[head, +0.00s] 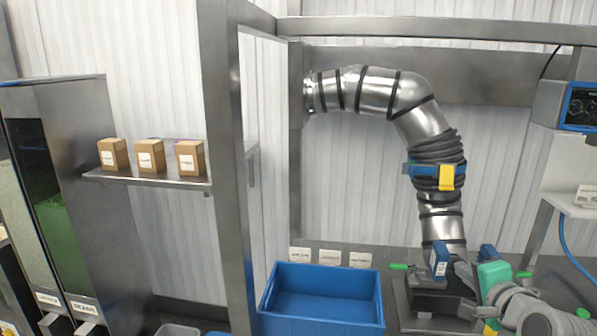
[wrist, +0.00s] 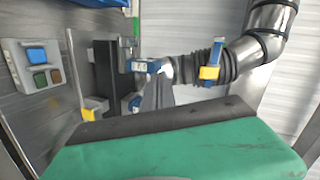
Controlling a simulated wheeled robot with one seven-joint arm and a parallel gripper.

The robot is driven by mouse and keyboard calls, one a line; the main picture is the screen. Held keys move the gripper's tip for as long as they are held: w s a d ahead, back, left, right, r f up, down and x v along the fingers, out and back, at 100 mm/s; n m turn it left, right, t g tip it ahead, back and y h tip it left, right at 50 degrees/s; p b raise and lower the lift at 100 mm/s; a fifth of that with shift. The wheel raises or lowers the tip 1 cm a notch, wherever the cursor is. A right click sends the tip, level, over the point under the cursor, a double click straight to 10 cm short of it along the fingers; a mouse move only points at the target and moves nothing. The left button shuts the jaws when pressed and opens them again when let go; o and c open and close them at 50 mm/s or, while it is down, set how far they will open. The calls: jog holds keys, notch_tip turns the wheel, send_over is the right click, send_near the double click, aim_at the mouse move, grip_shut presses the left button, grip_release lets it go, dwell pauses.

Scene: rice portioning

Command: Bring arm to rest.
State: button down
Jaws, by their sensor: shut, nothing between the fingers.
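My arm shows at the lower right of the head view, with a grey ringed link and the green body of my gripper (head: 494,274) in front of the dark machine base. In the wrist view the green housing of my gripper (wrist: 180,150) with its dark edge fills the bottom. My gripper is shut and empty; its fingertips are not clearly seen. A silver duct (head: 425,125) with a blue and yellow clamp (head: 446,176) rises behind it. The duct also shows in the wrist view (wrist: 265,45).
A blue bin (head: 320,314) stands left of the machine base (head: 418,296). Several small boxes sit on a wall shelf (head: 150,181) at left, beyond a steel post (head: 228,150). A blue-screened panel (head: 578,106) hangs at right. In the wrist view a button box (wrist: 40,66) is at left.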

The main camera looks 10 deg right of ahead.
jog(key=s+a+f+n+g+y, duration=0.1)
jog(key=a+f+n+g, duration=0.2)
jog(key=a+f+n, duration=0.45)
jog(key=a+f+n+g+y, duration=0.2)
jog(key=a+f+n+g, duration=0.15)
jog(key=a, duration=0.65)
jog(key=s+a+f+n+g, duration=0.4)
jog(key=s+a+f+n, duration=0.2)
jog(key=s, duration=0.3)
jog(key=shift+s+a+h, duration=0.35)
jog(key=shift+a+h, duration=0.05)
jog(key=shift+a, duration=0.4)
jog(key=shift+d, duration=0.1)
